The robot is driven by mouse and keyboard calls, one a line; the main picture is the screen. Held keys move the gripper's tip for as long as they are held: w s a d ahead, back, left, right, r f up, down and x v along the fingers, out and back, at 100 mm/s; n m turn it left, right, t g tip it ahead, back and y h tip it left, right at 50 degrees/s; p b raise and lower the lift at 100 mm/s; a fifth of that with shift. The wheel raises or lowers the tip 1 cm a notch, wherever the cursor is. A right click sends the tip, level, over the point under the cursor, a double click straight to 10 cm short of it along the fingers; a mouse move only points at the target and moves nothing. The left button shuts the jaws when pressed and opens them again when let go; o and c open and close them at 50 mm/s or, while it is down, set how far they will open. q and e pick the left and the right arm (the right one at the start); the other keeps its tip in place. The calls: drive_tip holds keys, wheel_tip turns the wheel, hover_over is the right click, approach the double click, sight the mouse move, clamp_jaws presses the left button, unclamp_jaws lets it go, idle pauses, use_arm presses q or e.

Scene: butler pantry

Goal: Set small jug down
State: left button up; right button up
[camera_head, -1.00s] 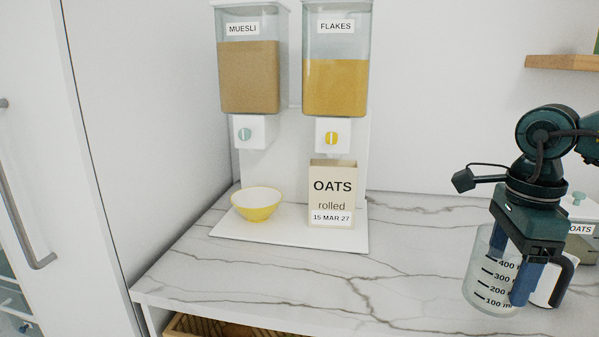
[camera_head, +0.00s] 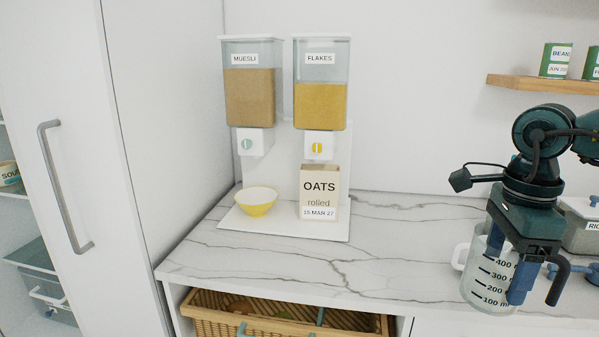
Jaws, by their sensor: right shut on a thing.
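The fingers partly cover the jug. The jug overlaps the front part of the marble counter (camera_head: 390,245); I cannot tell whether its base touches the counter. My left gripper is not in view.
A dispenser with muesli (camera_head: 250,97) and flakes (camera_head: 320,104) stands at the back left, with a yellow bowl (camera_head: 257,203) and an oats box (camera_head: 319,193) below. A rice canister (camera_head: 582,228) stands right. The counter's middle is clear. A wicker basket (camera_head: 290,318) sits under the counter.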

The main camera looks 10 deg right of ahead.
sight(567, 262)
wheel_tip(567, 262, up, 5)
drive_tip(key=p, duration=0.3)
drive_tip(key=shift+n, duration=0.3)
drive_tip(key=s+d+f, duration=0.1)
drive_tip(key=d, duration=0.1)
drive_tip(key=s+d+f, duration=0.1)
drive_tip(key=d, duration=0.1)
drive_tip(key=s+d+f, duration=0.1)
drive_tip(key=d, duration=0.1)
drive_tip(key=shift+s+d+f, duration=0.1)
drive_tip(key=shift+s+d, duration=0.05)
drive_tip(key=shift+d, duration=0.25)
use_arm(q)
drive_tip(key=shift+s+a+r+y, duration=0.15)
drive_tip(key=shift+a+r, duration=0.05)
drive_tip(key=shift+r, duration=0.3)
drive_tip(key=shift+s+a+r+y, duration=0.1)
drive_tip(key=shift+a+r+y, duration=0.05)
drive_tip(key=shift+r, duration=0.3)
use_arm(e)
wheel_tip(567, 262, down, 7)
drive_tip(key=s+d+n, duration=0.1)
drive_tip(key=s+n, duration=0.1)
drive_tip(key=n, duration=0.1)
drive_tip(key=shift+s+d, duration=0.15)
drive_tip(key=shift+d, duration=0.15)
